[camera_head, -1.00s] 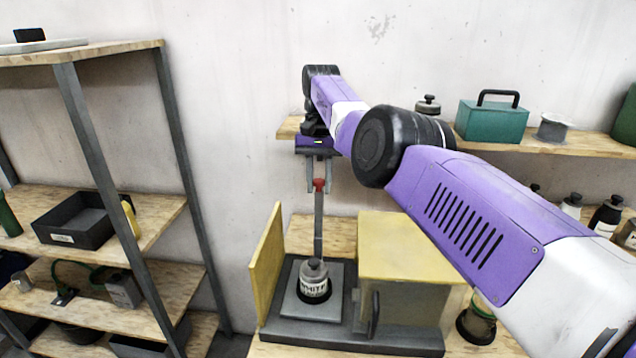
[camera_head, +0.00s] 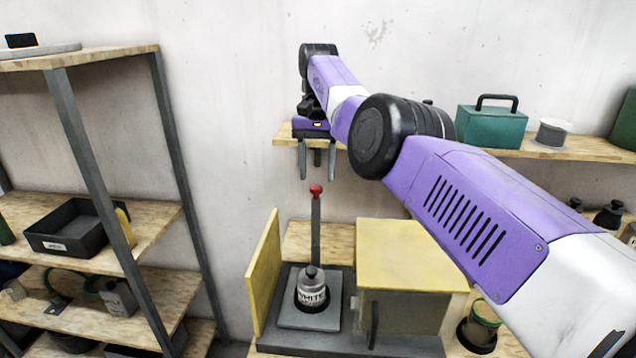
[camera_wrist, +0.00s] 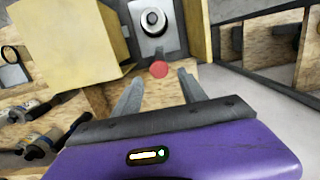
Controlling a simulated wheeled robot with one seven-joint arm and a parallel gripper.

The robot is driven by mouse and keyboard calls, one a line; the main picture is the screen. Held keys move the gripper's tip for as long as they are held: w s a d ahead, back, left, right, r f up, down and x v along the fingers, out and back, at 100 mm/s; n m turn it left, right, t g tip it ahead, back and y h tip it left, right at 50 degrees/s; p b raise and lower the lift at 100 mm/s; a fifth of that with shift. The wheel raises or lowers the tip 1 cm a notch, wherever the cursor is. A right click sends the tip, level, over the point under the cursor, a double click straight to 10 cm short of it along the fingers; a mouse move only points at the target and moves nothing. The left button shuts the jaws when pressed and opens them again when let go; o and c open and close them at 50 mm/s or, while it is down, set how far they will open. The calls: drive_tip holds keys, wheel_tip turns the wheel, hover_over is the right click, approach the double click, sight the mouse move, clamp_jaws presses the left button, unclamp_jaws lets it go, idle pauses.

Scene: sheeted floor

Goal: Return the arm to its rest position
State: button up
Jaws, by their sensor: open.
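My gripper (camera_head: 317,162) is open and empty in the head view, pointing down above a red-tipped upright lever (camera_head: 316,215). The fingers are apart, and the red knob (camera_head: 316,190) is just below them, not touching. In the wrist view, my gripper (camera_wrist: 160,88) shows two spread fingers with the red knob (camera_wrist: 158,69) beyond their tips. My purple and white arm reaches from the lower right toward the back wall. A bottle labelled WHITE (camera_head: 312,291) stands on a grey plate in front of the lever.
A yellow box (camera_head: 408,255) and an upright yellow panel (camera_head: 264,268) flank the bottle on the dark base. A wall shelf (camera_head: 560,146) holds a green toolbox (camera_head: 491,126) and a spool (camera_head: 552,132). A shelving rack stands at left, with a black bin (camera_head: 72,228).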

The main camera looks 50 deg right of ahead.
drive_tip(key=shift+d+r, duration=0.1)
drive_tip(key=shift+r, duration=1.05)
drive_tip(key=shift+f, duration=0.1)
